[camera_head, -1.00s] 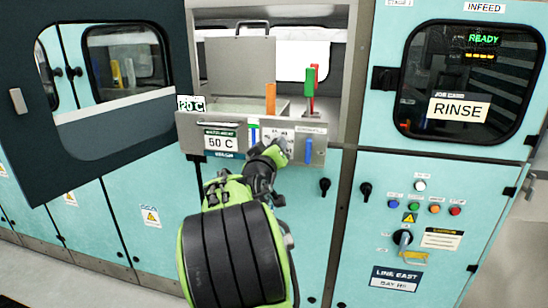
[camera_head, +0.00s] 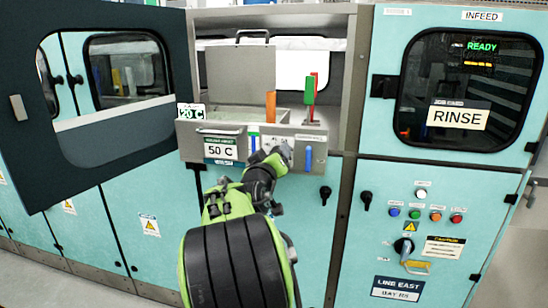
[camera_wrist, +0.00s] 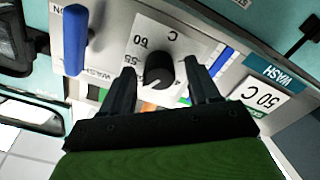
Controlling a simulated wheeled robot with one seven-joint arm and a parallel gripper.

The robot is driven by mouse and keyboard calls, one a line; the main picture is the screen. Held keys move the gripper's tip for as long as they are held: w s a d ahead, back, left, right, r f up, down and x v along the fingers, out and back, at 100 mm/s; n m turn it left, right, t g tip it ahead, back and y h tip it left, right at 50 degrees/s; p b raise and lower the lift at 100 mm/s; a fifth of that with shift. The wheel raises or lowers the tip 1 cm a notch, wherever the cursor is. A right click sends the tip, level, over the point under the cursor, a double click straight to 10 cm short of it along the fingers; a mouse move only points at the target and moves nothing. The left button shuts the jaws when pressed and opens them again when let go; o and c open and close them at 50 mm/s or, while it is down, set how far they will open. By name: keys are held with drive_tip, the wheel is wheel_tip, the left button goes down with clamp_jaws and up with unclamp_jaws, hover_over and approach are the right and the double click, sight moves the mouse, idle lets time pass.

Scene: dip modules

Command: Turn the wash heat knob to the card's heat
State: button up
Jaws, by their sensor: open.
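A white mark on the knob points toward the lower left there. My gripper (camera_wrist: 160,66) is open, with one finger on each side of the knob and small gaps to it. In the head view my gripper (camera_head: 280,154) covers the knob at the panel front. The card (camera_head: 221,150) reads 50 C, left of the dial; it also shows in the wrist view (camera_wrist: 260,98).
A small display (camera_head: 191,111) reads 20 C. Orange (camera_head: 270,106) and green (camera_head: 309,90) upright pieces rise behind the panel. A dark door (camera_head: 90,110) stands open at left.

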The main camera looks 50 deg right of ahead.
drive_tip(key=v, duration=1.5)
drive_tip(key=shift+s+a, duration=0.25)
drive_tip(key=shift+a, duration=0.05)
